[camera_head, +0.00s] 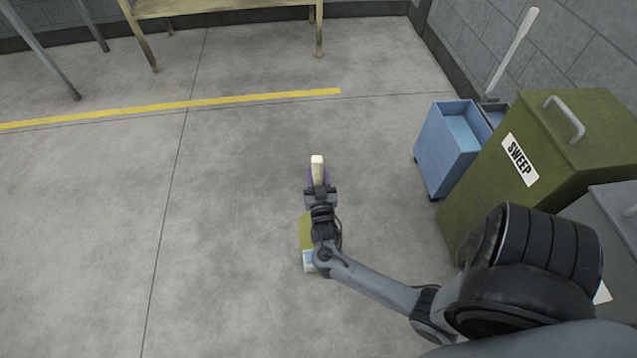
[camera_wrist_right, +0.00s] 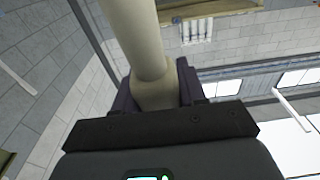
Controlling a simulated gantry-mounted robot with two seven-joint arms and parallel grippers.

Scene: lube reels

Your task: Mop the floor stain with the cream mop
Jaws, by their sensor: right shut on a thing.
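My right gripper (camera_head: 318,182) is shut around a cream handle (camera_head: 317,165), seen nearly end-on over the open floor. In the right wrist view the thick cream shaft (camera_wrist_right: 145,55) passes between the dark purple fingers (camera_wrist_right: 155,95). Its mop head is not visible. An olive and pale blue thing (camera_head: 306,232) shows partly behind my right forearm; I cannot tell what it is. The concrete floor (camera_head: 240,150) has faint darker patches, but no clear stain stands out. My left gripper is not in view.
A blue bucket (camera_head: 445,155) stands at the right, with a pale handle (camera_head: 515,45) leaning by the wall. An olive bin marked SWEEP (camera_head: 485,195) stands in front of it. A wooden bench (camera_head: 220,8) is at the back. The left and middle floor is clear, crossed by a yellow line (camera_head: 250,97).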

